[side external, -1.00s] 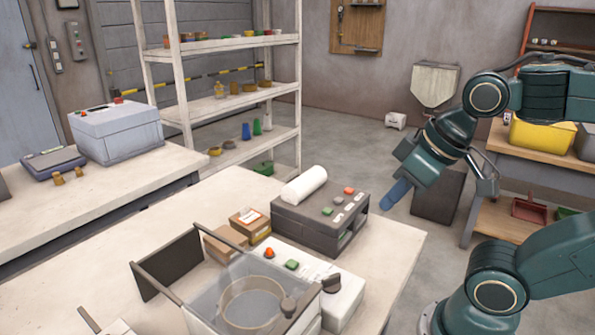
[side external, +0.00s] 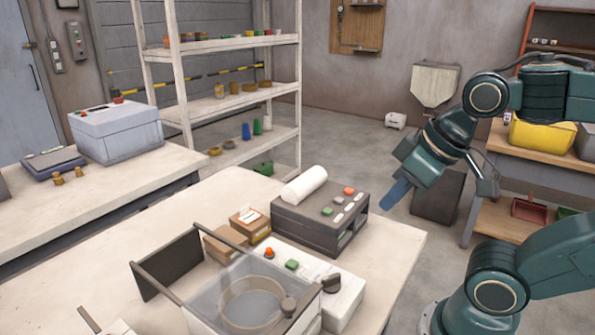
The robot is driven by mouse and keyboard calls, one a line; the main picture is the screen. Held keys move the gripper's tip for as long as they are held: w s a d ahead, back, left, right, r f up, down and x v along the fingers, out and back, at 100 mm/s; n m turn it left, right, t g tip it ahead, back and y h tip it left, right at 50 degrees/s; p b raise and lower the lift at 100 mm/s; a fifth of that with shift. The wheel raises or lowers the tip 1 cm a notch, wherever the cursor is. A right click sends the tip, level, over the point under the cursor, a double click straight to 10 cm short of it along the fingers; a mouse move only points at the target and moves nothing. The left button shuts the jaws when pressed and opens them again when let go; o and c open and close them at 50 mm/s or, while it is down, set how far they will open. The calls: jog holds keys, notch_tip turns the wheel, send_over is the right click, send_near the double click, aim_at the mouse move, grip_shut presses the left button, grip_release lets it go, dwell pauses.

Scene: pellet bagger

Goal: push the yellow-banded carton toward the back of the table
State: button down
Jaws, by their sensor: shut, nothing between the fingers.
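The yellow-banded carton (side external: 247,215) is a small brown box with a white label on top and a yellow band low on its side. It stands upright on the pale table (side external: 395,262), just left of a dark grey machine with a white roll. My gripper (side external: 391,203) is to the right of that machine, off the table's right edge in the picture, with its blue fingers shut and empty. It is well apart from the carton. The carton's lower front is partly hidden by a second brown carton (side external: 222,246).
The dark grey machine (side external: 300,223) stands between my gripper and the carton. A white box with buttons (side external: 350,297) and a clear-lidded unit (side external: 195,305) crowd the front of the carton. Bare tabletop lies to the carton's left.

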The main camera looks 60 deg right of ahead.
jog(key=g, duration=0.6)
send_over(259, 231)
jog(key=s+a, duration=0.1)
notch_tip(259, 231, down, 14)
jog(key=shift+s+a+f, duration=0.1)
jog(key=shift+s+f, duration=0.05)
jog(key=shift+s, duration=0.05)
jog(key=shift+f, duration=5)
jog(key=shift+w, duration=0.1)
